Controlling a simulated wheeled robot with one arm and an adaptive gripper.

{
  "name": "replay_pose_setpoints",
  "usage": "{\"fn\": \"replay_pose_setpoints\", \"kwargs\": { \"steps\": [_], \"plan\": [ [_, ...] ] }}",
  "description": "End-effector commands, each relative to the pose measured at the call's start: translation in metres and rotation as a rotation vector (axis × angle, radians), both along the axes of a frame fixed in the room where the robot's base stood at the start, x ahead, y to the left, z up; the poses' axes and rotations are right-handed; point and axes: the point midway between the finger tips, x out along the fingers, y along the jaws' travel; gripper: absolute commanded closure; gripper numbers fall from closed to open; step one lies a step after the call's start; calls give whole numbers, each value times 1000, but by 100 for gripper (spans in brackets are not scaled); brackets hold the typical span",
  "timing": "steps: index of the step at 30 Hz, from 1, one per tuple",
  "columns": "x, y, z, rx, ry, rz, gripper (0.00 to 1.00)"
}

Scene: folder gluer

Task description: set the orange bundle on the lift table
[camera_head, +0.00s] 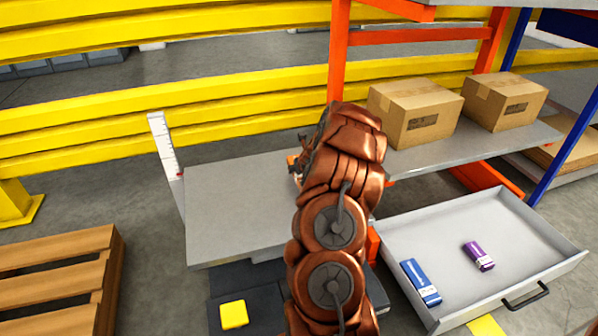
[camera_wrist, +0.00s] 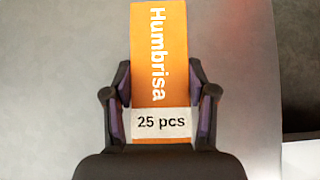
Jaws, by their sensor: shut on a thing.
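A plain grey surface fills most of the view behind the bundle. I cannot tell whether the bundle touches it. In the head view the lift table (camera_head: 235,212) is a flat grey top with a white scale upright at its far left corner. My copper-coloured arm reaches over the table's right part and hides most of the gripper and the bundle.
An open grey drawer (camera_head: 455,240) at the right holds a blue pack (camera_head: 420,282) and a purple pack (camera_head: 479,256). Two cardboard boxes (camera_head: 415,108) stand on the shelf behind. A wooden pallet (camera_head: 60,270) is at the left. The table's left part is clear.

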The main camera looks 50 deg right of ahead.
Motion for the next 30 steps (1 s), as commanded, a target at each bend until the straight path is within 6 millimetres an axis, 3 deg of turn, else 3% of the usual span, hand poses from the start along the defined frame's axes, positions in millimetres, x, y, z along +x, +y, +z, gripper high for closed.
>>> {"fn": "replay_pose_setpoints", "kwargs": {
  "steps": [7,9,18,30],
  "plan": [
    [5,-3,3,0,-2,2,82],
    [4,-3,-11,1,-3,1,82],
    [4,-2,-34,0,-1,1,82],
    [5,-2,-36,1,-3,1,82]
  ]
}}
